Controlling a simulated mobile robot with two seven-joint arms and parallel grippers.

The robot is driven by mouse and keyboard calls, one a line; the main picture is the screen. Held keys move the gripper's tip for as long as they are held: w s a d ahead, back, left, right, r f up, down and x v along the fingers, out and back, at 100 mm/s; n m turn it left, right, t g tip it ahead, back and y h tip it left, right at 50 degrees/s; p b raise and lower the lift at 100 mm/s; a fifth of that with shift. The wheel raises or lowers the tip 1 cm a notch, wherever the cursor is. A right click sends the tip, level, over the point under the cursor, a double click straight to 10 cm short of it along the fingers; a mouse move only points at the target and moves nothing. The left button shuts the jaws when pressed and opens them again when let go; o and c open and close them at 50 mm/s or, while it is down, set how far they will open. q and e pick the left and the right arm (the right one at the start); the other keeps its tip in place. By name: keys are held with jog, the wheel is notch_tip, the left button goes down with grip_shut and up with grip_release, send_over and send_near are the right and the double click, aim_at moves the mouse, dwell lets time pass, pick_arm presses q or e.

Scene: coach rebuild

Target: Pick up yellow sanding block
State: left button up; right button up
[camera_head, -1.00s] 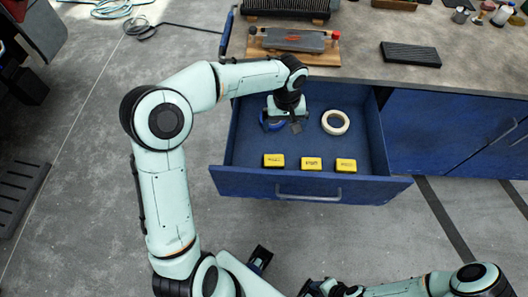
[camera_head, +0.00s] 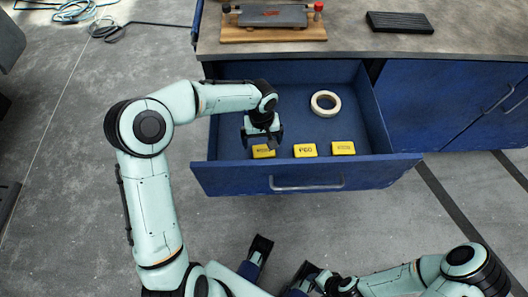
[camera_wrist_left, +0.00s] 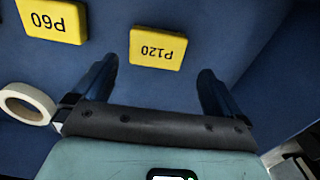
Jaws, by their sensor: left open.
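Three yellow sanding blocks lie in a row along the front of the open blue drawer (camera_head: 225,177): a left one (camera_head: 262,153), a middle one (camera_head: 305,150) and a right one (camera_head: 343,148). My left gripper (camera_head: 262,142) is above the left block and partly covers it. In the left wrist view this block, marked P120 (camera_wrist_left: 157,48), shows between the spread, empty fingers of the gripper (camera_wrist_left: 160,85), beyond their tips. The middle block, marked P60 (camera_wrist_left: 53,20), is outside them. My right gripper (camera_head: 281,257) is low in the head view, fingers apart, partly cut off.
A cream tape roll (camera_head: 325,104) lies behind the blocks in the drawer. The drawer front has a grey handle (camera_head: 306,184). On the worktop (camera_head: 348,38) are a wooden board with a grey tool (camera_head: 272,18) and a black ribbed block (camera_head: 399,22).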

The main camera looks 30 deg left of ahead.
aim_at(264, 149)
pick_arm(q)
jog(key=f, duration=0.2)
jog(key=f+b, duration=0.1)
jog(key=f, duration=0.2)
jog(key=shift+w+d+f, duration=0.15)
jog(key=shift+d+f, duration=0.05)
jog(key=c, duration=1)
